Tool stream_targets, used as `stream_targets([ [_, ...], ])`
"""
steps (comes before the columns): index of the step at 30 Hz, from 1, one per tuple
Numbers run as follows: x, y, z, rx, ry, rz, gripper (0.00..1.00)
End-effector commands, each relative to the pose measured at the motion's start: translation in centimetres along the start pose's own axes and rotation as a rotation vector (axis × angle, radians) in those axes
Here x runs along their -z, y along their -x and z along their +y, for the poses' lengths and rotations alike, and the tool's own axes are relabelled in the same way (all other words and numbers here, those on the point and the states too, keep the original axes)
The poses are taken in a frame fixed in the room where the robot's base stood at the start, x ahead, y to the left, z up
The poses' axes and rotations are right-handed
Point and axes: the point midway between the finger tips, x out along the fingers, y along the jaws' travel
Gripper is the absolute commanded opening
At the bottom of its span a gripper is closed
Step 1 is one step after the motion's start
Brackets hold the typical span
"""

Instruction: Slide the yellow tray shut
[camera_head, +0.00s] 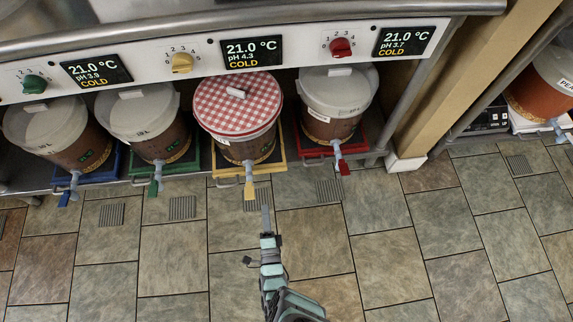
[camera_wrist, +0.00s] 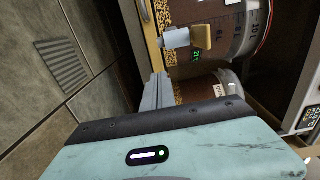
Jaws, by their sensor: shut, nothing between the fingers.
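The yellow tray (camera_head: 277,167) is under the bucket with the red-checked cloth lid (camera_head: 238,98) on the low shelf. Its front edge sits slightly further out than the trays beside it. A small bar handle (camera_head: 228,184) shows at its front left. The bucket's tap with a yellow lever (camera_head: 250,190) hangs over the front edge. My gripper (camera_head: 266,210) is shut and empty, just in front of the tray and slightly right of the lever. In the wrist view, the shut fingertips (camera_wrist: 160,78) point at the tray's yellow edge (camera_wrist: 152,38); whether they touch cannot be told.
Buckets on a blue tray (camera_head: 103,178) and a green tray (camera_head: 191,164) stand to the left, one on a red tray (camera_head: 308,150) to the right. Their taps stick out over the floor. A wooden post (camera_head: 460,70) stands further right. The tiled floor (camera_head: 390,250) in front is clear.

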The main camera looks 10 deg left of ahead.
Motion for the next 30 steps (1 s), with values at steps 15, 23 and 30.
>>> stream_targets([
  [15, -0.5, -6.5, -0.2, 0.025, -0.01, -0.009, 0.0],
  [23, -0.5, -11.2, -0.3, 0.022, -0.01, -0.008, 0.0],
  [30, -0.6, -12.9, -0.4, 0.017, -0.012, -0.009, 0.0],
])
